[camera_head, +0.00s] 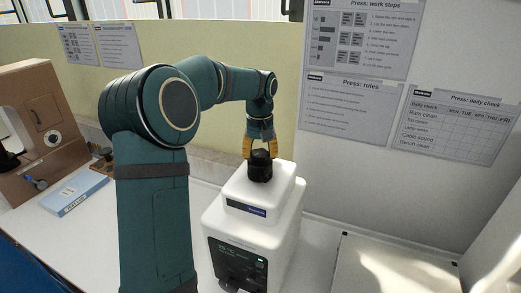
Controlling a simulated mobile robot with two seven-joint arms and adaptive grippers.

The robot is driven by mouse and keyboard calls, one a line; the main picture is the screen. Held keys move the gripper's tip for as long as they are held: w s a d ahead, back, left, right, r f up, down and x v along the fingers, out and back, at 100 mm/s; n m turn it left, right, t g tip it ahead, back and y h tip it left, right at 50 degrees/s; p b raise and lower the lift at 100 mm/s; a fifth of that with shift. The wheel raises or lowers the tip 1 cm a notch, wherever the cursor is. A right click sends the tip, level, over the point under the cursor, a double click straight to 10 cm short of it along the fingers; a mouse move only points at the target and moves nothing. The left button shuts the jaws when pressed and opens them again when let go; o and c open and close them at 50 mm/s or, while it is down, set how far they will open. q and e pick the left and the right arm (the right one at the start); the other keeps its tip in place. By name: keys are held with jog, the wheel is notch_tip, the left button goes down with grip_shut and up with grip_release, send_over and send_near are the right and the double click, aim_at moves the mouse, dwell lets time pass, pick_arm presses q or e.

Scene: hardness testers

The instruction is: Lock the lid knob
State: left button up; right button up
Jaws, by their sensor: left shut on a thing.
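The lid knob (260,169) is a black round knob on top of the white stepped lid (278,188) of a white machine (285,240). The machine has a dark front panel with small green display text. My left gripper (260,152) points straight down from above, its yellow-edged fingers shut on the knob. The fingers hide the knob's upper part, so its turn angle cannot be told. My right gripper is not in view.
A brown wooden device (50,125) stands at the left, with a blue and white box (75,193) in front of it. A pale panel (385,265) lies at the right. Printed sheets hang on the walls behind. White bench top is free left of the machine.

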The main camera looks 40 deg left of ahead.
aim_at(258, 153)
pick_arm(q)
jog(key=m, duration=0.6)
jog(key=shift+s+a+f, duration=0.1)
jog(key=shift+a+f, duration=0.05)
jog(key=m, duration=0.6)
jog(key=shift+a, duration=0.1)
dwell(0.5)
jog(key=o, duration=1.2)
jog(key=shift+r, duration=6.1)
